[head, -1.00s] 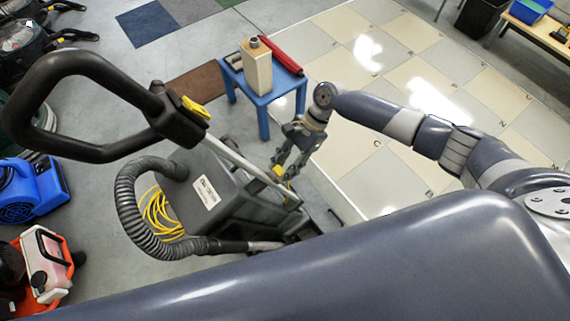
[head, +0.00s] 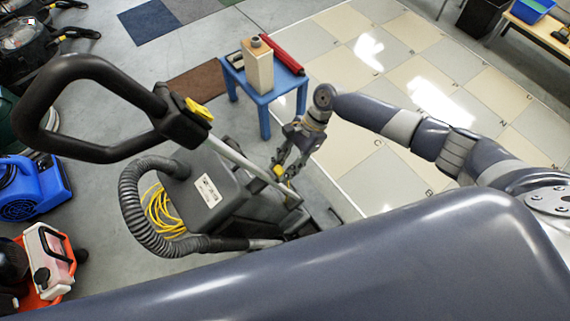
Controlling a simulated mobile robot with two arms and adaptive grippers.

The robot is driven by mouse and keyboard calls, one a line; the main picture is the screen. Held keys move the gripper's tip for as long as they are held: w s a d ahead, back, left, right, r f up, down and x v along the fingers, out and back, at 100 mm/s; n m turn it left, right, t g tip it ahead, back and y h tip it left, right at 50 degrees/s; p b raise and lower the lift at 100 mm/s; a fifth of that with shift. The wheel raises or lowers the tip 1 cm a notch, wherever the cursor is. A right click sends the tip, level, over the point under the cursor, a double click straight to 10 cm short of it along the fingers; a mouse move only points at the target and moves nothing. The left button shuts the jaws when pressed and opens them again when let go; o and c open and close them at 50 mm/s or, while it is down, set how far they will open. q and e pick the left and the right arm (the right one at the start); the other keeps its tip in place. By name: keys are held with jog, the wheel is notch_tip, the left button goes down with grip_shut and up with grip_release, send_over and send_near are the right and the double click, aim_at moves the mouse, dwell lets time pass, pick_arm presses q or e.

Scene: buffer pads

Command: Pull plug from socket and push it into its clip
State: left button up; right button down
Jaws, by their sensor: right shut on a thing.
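A small yellow piece, which looks like the plug (head: 278,170), shows at the fingertips of my right gripper (head: 283,172). That gripper is shut on it, beside the metal tube of a grey floor machine (head: 205,190). A yellow cord (head: 160,212) lies coiled against the machine's side. A yellow part (head: 199,108) sits high on the handle; I cannot tell if it is the clip. The socket cannot be made out. My left gripper is out of view.
The black handle loop (head: 85,65) and a ribbed hose (head: 133,205) stand out to the left. A blue blower (head: 35,190) is far left. Tiled floor at right is open.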

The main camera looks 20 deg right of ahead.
jog(key=shift+a, duration=0.15)
jog(key=c, duration=1.1)
grip_release()
